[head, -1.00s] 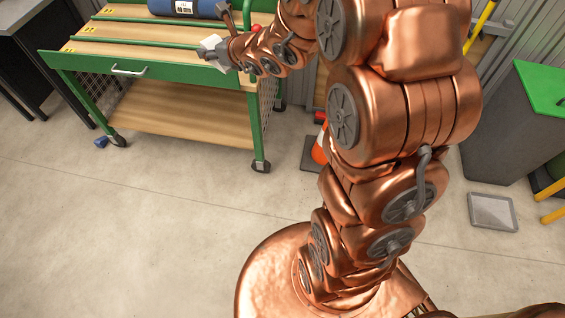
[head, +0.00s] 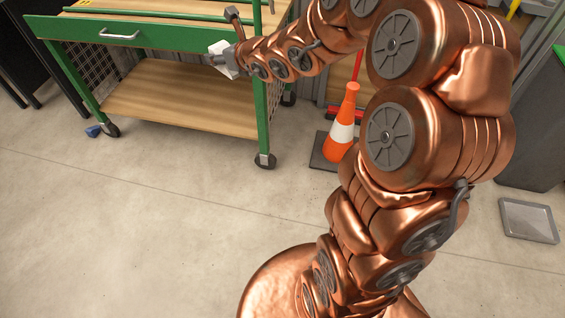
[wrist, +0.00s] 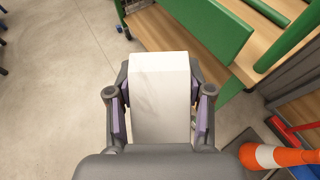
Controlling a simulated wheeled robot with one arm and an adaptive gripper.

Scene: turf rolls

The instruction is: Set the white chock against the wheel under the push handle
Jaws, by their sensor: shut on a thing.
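The white chock (head: 222,58) is held in my gripper (head: 230,61), in the air in front of the green cart's right part. In the wrist view the chock (wrist: 160,95) sits between the purple-padded fingers of my gripper (wrist: 160,110). The green cart (head: 75,30) has a silver push handle (head: 119,35) on its front panel, toward the left. The front-left wheel (head: 110,129) stands on the floor below the handle's side. The front-right wheel (head: 265,160) is under the right post. The chock is well above the floor and apart from both wheels.
A small blue block (head: 93,131) lies beside the front-left wheel. An orange and white cone (head: 342,125) stands right of the cart; it also shows in the wrist view (wrist: 275,157). A grey tray (head: 528,219) lies at right. The floor before the cart is clear.

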